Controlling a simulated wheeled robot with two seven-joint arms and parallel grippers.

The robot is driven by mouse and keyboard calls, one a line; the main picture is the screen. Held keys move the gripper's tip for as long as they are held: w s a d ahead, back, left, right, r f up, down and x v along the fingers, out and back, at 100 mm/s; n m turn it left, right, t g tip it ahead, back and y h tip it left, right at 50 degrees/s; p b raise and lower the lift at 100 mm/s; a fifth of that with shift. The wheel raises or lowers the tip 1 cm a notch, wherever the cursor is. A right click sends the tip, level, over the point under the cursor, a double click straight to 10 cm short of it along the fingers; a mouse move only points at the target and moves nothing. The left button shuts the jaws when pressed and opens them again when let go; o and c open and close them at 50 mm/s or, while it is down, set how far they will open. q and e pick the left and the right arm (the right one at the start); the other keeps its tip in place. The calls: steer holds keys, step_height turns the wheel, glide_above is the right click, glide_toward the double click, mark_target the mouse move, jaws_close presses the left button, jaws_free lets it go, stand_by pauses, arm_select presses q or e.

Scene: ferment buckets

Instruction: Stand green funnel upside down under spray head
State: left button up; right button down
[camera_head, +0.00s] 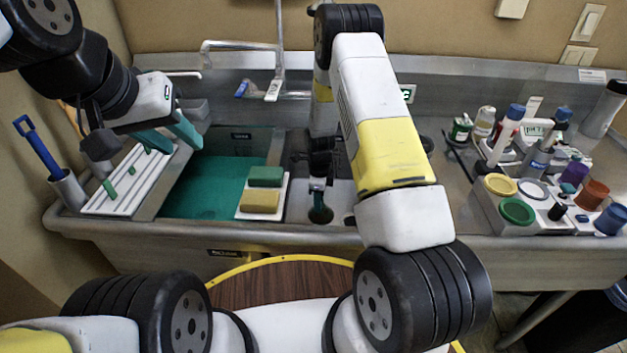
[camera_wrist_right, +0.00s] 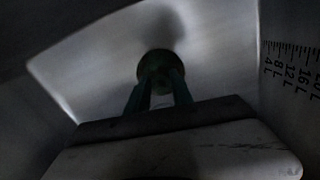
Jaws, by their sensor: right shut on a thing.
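My right gripper (camera_head: 319,186) reaches down into the middle part of the steel sink. It is shut on a dark green object (camera_head: 320,213), which looks like the funnel, its round wider part below the fingers. In the right wrist view, the teal fingers (camera_wrist_right: 158,92) meet at this dim, round green funnel (camera_wrist_right: 157,66). Its exact tilt and any contact with the floor below are hard to tell. A tap with a pale hanging end (camera_head: 273,90), perhaps the spray head, stands at the sink's back, left of my right arm. My left gripper (camera_head: 170,138) is open and empty above the white rack.
Litre marks (camera_wrist_right: 292,65) show on the grey wall beside my right gripper. A white tray (camera_head: 283,207) with green and yellow sponges lies left of it. A white ribbed rack (camera_head: 128,185) is at left. Caddies (camera_head: 487,205) with bottles and lids crowd the right counter.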

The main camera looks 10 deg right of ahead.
steer(key=shift+s+a+f, duration=0.3)
steer(key=shift+a+f, duration=0.1)
steer(key=c, duration=1.1)
jaws_free()
steer(key=shift+f, duration=0.1)
steer(key=shift+o, duration=0.3)
steer(key=shift+w, duration=0.1)
steer(key=shift+d, duration=0.1)
steer(key=o, duration=1)
steer(key=shift+o, duration=0.2)
steer(key=shift+d, duration=0.1)
steer(key=shift+r, duration=0.4)
steer(key=shift+r, duration=0.8)
